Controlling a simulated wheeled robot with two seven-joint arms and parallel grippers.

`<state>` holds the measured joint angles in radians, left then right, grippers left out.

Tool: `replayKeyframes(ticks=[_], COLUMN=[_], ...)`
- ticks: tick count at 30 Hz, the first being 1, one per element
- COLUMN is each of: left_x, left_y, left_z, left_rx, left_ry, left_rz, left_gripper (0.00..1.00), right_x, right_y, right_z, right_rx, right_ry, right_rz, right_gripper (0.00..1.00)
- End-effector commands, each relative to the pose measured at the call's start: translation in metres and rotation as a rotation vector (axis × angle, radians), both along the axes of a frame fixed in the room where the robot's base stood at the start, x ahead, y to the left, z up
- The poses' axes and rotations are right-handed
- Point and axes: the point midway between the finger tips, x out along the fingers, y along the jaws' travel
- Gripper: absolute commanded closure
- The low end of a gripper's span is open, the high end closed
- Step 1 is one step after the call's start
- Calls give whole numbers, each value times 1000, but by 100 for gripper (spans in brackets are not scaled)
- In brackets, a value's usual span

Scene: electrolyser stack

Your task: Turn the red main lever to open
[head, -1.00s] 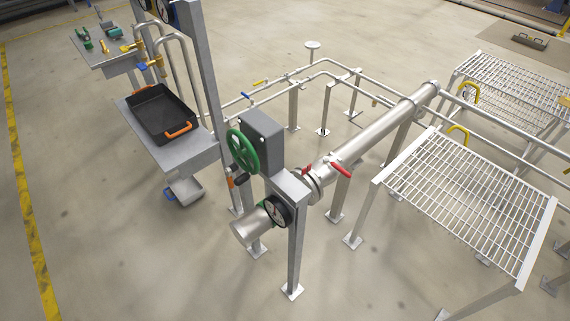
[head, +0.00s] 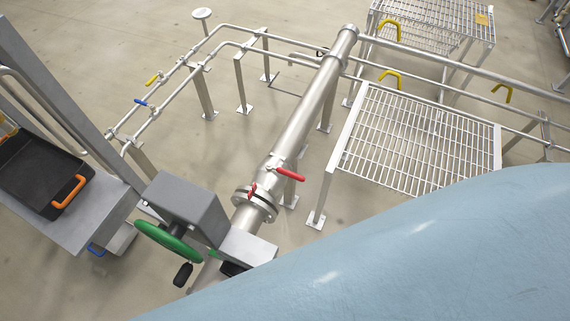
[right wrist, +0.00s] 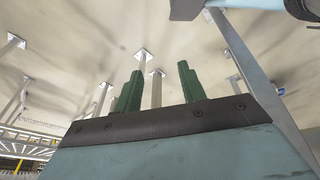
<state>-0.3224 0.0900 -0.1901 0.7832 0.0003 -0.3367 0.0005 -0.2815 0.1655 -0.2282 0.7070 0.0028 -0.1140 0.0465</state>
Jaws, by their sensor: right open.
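The red lever (head: 290,174) sticks out to the right from the flanged end of the thick metal pipe (head: 305,110) in the head view. A second, smaller red piece (head: 252,190) sits at the flange to its left. My own large light-blue arm part covers the lower right of that view, clear of the lever. My right gripper (right wrist: 160,68) shows only in the right wrist view, with its two green fingers apart and nothing between them. The lever is not recognisable in that view, so their distance cannot be told. My left gripper is not in view.
A grey box with a green handwheel (head: 165,241) stands below left of the lever. A grated platform (head: 415,140) is to its right. A black tray (head: 40,175) rests on a shelf at far left. Thin pipes on posts run behind.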

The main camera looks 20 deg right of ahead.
Motion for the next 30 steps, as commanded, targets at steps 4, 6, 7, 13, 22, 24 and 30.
replayKeyframes(ticks=[4,6,7,13,22,24,30], left_x=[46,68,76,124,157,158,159], left_y=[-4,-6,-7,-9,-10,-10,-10], left_z=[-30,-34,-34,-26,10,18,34], left_rx=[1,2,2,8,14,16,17], left_ry=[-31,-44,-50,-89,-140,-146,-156], left_rz=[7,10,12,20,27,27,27], left_gripper=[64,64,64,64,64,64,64], right_x=[96,139,155,243,288,289,288], right_y=[-46,-60,-64,-74,-46,-40,-29], right_z=[-16,-10,-5,34,97,107,123], right_rx=[-1,16,27,136,385,429,500], right_ry=[-280,-413,-469,-801,-1122,-1157,-1201], right_rz=[50,85,103,249,507,549,610], right_gripper=[59,59,59,59,59,59,59])
